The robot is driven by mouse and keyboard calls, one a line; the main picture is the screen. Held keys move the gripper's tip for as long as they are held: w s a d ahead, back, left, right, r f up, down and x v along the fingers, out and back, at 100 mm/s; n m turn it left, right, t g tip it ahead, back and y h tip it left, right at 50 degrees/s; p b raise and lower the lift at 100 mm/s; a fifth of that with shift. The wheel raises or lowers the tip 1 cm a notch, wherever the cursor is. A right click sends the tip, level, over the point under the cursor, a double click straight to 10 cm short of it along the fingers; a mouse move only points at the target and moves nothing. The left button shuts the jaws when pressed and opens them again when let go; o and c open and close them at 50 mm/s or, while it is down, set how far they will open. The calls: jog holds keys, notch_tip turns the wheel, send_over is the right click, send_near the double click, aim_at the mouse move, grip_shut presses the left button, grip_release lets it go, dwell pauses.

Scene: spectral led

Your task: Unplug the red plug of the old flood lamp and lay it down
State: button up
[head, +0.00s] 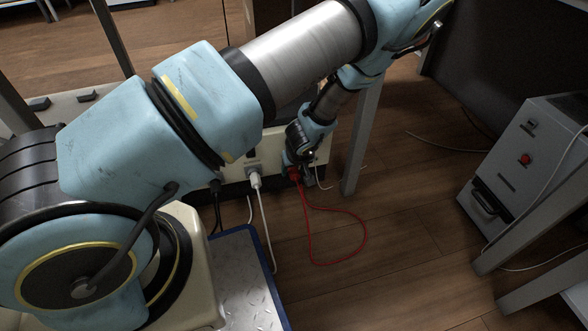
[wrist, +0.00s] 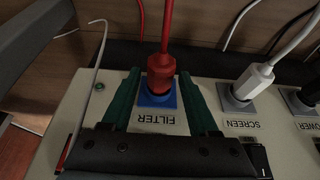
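The red plug (wrist: 160,70) sits in a blue socket (wrist: 157,98) above the label FILTER in the wrist view. Its red cord (wrist: 167,25) runs up and out of that view. My gripper (wrist: 160,74) has one green finger on each side of the plug, with a gap on both sides. It is open and holds nothing. In the head view my gripper (head: 301,168) is down at the socket panel, and the red plug (head: 293,174) shows partly beside it. The red cord (head: 364,232) lies in a loop on the floor. I cannot make out the flood lamp.
A white plug (wrist: 255,80) sits in the SCREEN socket, and a black plug (wrist: 309,93) in the POWER socket. A loose white cable (wrist: 102,45) is left of the fingers. A table leg (head: 362,140) stands close right of my gripper. Floor (head: 400,220) is clear there.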

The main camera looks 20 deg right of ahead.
grip_shut()
dwell(0.8)
